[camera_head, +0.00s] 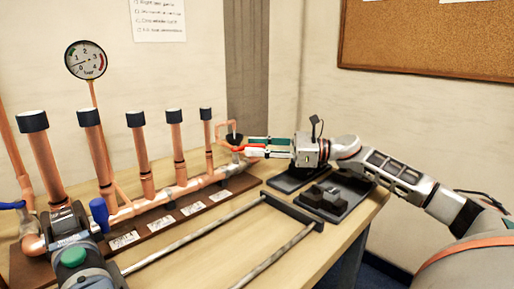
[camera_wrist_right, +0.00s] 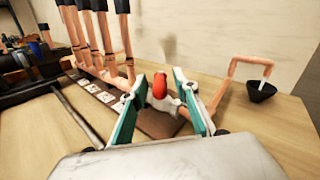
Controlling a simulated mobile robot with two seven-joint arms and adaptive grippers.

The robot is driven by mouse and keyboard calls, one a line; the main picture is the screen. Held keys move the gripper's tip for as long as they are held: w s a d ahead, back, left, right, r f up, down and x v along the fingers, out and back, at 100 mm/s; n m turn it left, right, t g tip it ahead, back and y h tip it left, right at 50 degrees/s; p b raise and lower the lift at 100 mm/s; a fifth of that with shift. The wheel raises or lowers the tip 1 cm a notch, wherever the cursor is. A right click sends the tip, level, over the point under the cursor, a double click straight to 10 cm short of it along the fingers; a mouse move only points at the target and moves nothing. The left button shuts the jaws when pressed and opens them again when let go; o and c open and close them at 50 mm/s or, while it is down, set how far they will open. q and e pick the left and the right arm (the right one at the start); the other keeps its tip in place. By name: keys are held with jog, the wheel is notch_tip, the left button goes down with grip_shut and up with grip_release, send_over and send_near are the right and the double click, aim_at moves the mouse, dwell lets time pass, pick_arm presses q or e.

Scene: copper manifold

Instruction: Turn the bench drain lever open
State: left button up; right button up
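The red lever (camera_head: 250,151) is at the right end of the copper manifold (camera_head: 180,189). In the right wrist view the red lever's rounded end (camera_wrist_right: 159,87) stands between my right gripper's two teal fingers. My right gripper (camera_head: 250,146) reaches in from the right; the right wrist view shows its fingers (camera_wrist_right: 160,108) spread, with visible gaps beside the lever. A black drain cup (camera_wrist_right: 262,91) under a bent copper pipe (camera_wrist_right: 240,68) is to the right in that view. My left gripper (camera_head: 66,222) is at the lower left by the manifold; its fingers cannot be made out.
Blue levers (camera_head: 99,214) (camera_head: 12,205) sit on the left part of the manifold. Several black-capped upright pipes (camera_head: 144,160) and a gauge (camera_head: 86,60) rise behind. A metal rail frame (camera_head: 195,236) and dark trays (camera_head: 338,192) occupy the bench front and right.

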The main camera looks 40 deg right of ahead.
jog(key=shift+s, duration=0.1)
jog(key=v, duration=1.2)
